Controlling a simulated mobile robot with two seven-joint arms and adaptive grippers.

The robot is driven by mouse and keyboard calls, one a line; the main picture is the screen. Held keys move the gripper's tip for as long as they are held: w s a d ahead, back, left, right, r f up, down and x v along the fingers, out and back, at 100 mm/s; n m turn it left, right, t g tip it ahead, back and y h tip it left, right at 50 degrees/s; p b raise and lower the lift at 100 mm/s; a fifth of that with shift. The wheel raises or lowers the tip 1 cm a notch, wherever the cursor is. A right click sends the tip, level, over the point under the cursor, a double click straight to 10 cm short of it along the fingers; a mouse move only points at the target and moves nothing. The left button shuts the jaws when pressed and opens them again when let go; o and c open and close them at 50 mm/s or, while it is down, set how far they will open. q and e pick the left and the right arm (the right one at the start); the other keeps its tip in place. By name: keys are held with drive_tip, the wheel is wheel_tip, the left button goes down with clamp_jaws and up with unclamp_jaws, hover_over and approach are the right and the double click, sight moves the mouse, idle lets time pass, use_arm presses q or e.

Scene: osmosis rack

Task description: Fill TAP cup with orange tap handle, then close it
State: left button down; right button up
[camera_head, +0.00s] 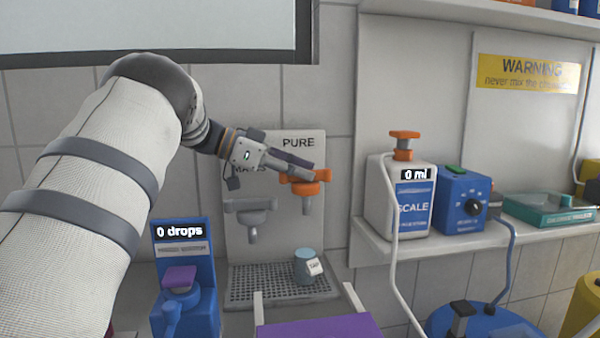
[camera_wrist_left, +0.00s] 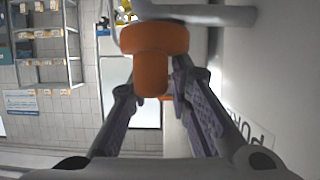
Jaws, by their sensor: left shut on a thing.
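The orange tap handle (camera_head: 304,181) is on the wall panel under the word PURE. My left gripper (camera_head: 308,170) reaches it from the left and is shut on it. In the left wrist view the orange handle (camera_wrist_left: 153,62) sits between the two purple-padded fingers (camera_wrist_left: 158,92). The blue-grey TAP cup (camera_head: 304,265) with a white label stands upright on the drip grate, below the orange tap's spout. No water stream shows. The cup's inside is too small to read. My right gripper is not in view.
A grey tap (camera_head: 250,208) is left of the orange one. The grate (camera_head: 265,285) lies under both. A blue drop counter (camera_head: 185,270) reads 0 drops. A scale bottle (camera_head: 402,200) reading 0 ml and a blue dial box (camera_head: 463,200) stand on the right shelf.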

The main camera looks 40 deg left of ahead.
use_arm(q)
drive_tip(key=shift+d+f+m+g+h, duration=0.15)
drive_tip(key=shift+f+m+g+h, duration=0.15)
drive_tip(key=shift+m+g+h, duration=0.25)
drive_tip(key=c, duration=1.8)
unclamp_jaws()
drive_tip(key=shift+o, duration=0.8)
drive_tip(key=shift+s+d+r, duration=0.1)
drive_tip(key=shift+d+r, duration=0.05)
drive_tip(key=shift+r, duration=0.1)
drive_tip(key=v, duration=1.2)
drive_tip(key=shift+d, duration=0.1)
